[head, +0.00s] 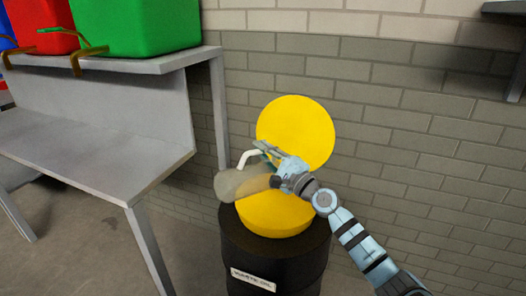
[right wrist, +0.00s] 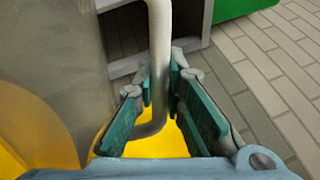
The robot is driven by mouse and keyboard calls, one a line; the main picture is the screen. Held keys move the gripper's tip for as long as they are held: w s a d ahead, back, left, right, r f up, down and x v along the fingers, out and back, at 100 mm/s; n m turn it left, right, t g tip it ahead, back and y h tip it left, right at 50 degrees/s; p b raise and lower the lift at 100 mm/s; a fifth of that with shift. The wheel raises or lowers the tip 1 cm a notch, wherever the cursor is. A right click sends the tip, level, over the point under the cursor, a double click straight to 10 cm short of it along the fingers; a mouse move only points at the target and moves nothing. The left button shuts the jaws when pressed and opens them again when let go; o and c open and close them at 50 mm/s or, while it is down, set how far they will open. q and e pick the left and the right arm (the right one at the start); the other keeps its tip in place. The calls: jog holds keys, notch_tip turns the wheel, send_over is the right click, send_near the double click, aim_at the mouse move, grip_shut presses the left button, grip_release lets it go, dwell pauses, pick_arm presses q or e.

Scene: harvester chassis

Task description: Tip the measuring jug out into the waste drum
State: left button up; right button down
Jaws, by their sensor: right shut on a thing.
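The measuring jug (head: 240,183) is a cloudy, see-through grey-beige vessel with a pale handle (head: 248,156). It lies tipped on its side above the waste drum. My right gripper (head: 268,152) is shut on the handle; in the right wrist view the handle (right wrist: 158,60) runs between the green finger pads, with the jug wall (right wrist: 55,60) at the left. The waste drum (head: 245,253) is black with a white label and a yellow funnel (head: 275,217) on top. A round yellow lid (head: 297,130) stands up behind. I cannot tell whether liquid remains in the jug. My left gripper is out of view.
A grey metal bench (head: 90,150) with an upper shelf stands left of the drum. Green (head: 140,25) and red (head: 42,27) bins sit on the shelf. A brick wall (head: 420,130) is close behind the drum. The space right of the drum looks clear.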

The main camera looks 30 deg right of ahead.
aim_at(248, 166)
dwell(0.5)
